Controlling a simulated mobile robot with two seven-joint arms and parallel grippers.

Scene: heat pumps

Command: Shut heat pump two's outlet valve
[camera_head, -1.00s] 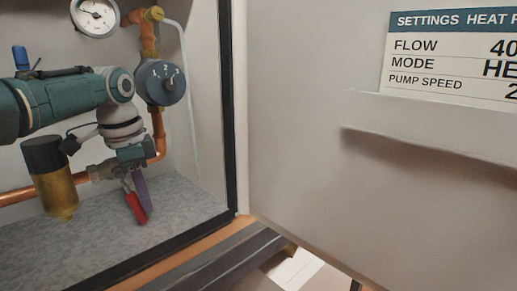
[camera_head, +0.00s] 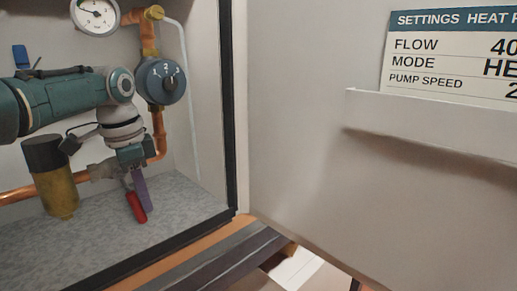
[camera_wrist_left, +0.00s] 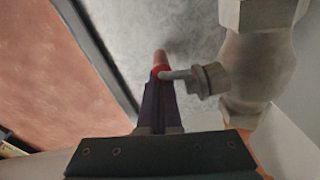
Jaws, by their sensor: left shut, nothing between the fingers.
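The valve's red lever handle (camera_head: 136,206) hangs downward below the copper pipe inside the open cabinet. In the left wrist view, the red handle (camera_wrist_left: 161,66) shows just beyond the fingertips, beside the metal valve body (camera_wrist_left: 258,65) and its stem. My left gripper (camera_head: 140,188) points down with its purple fingers together, right against or just behind the handle; whether they touch is unclear. The fingers also show closed in the left wrist view (camera_wrist_left: 158,103), with nothing between them. My arm hides much of the valve body in the head view. My right gripper is out of view.
A blue dial (camera_head: 161,81), a pressure gauge (camera_head: 95,14) and a brass-coloured cylinder with a black cap (camera_head: 52,175) crowd the arm. The cabinet's dark right edge (camera_head: 228,100) and a pale door panel (camera_head: 300,140) with a settings label (camera_head: 450,60) stand to the right.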

